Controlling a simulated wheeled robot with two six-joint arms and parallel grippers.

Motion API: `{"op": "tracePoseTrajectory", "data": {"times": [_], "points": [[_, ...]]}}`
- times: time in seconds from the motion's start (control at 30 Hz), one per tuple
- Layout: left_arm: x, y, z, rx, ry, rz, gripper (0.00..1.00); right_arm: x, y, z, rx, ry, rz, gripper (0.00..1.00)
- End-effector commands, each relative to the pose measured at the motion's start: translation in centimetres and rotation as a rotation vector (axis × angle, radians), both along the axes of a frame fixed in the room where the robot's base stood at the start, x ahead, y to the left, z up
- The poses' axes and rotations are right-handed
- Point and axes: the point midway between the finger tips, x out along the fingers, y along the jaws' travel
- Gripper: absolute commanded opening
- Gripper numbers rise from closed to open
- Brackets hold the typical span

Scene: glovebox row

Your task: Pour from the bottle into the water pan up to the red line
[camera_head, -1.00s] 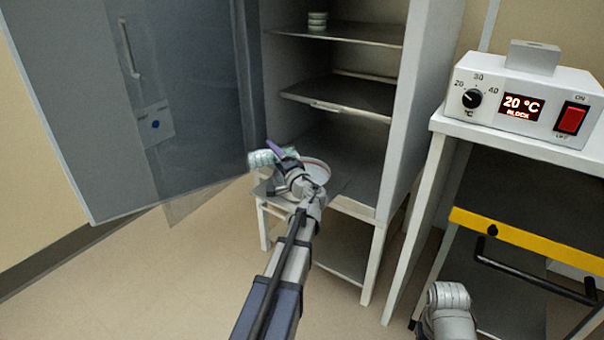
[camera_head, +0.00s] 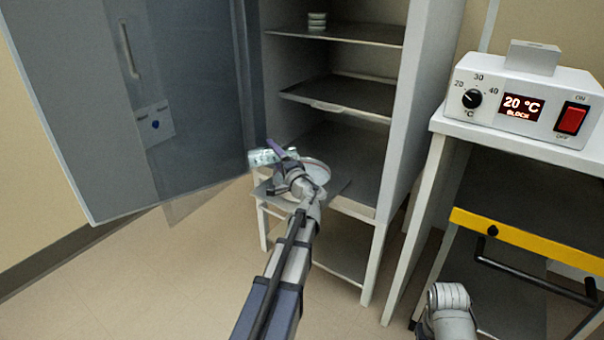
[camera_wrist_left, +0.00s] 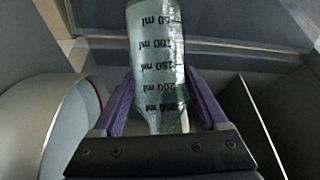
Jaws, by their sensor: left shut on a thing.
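My left gripper (camera_head: 283,166) is shut on the clear graduated bottle (camera_head: 262,157) and holds it lying nearly on its side, beside the round water pan (camera_head: 322,168). In the left wrist view the bottle (camera_wrist_left: 157,60) fills the space between the purple fingers of the gripper (camera_wrist_left: 160,105), with its ml marks facing the camera and its narrower end toward the bottom. The pan's pale wall (camera_wrist_left: 35,115) is at the left there, with part of the red line (camera_wrist_left: 96,92) on its inside. The arm partly covers the pan in the head view. I cannot see the water level or any stream.
The pan is at the front of a low shelf (camera_head: 335,196) of the open cabinet. The cabinet door (camera_head: 185,110) stands open at the left. Small stacked dishes (camera_head: 317,21) are on an upper shelf. A heating block (camera_head: 525,95) reading 20 °C is on the right bench.

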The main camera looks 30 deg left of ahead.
Motion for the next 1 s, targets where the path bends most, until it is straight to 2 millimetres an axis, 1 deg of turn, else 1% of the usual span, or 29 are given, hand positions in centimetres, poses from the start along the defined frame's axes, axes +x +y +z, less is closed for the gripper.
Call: {"op": "tracePoseTrajectory", "data": {"times": [1.0], "points": [[0.03,-0.04,0.36,0.040,0.029,0.000,0.00,0.00,0.00,-0.08,0.000,0.000,0.000,0.50]]}}
